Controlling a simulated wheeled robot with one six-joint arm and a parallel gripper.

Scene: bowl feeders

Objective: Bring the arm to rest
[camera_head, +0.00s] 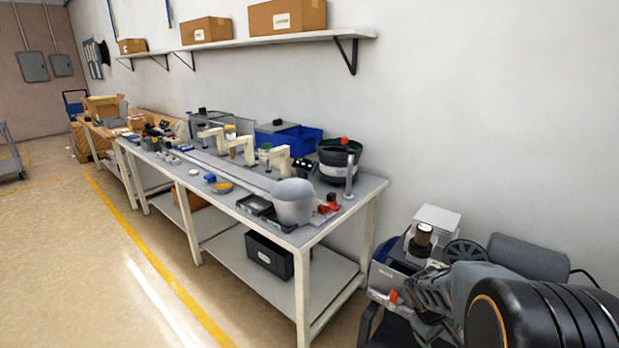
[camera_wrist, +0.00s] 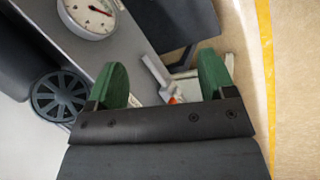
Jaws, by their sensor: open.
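My gripper (camera_wrist: 162,76) shows in the wrist view with its two green fingers spread wide apart. It is open, and I see nothing held between the fingers. Beyond the fingers are a grey surface, a pale bar-like part with a bit of orange, and the floor. In the head view my arm (camera_head: 530,312) comes in at the lower right, beside the right end of the workbench. The fingertips are hard to make out there.
The long workbench (camera_head: 330,243) carries a grey bowl (camera_head: 293,202), a dark bowl feeder (camera_head: 338,158) and blue bins (camera_head: 291,138). A round dial gauge (camera_wrist: 88,14) and a dark spoked wheel (camera_wrist: 59,96) are near my gripper.

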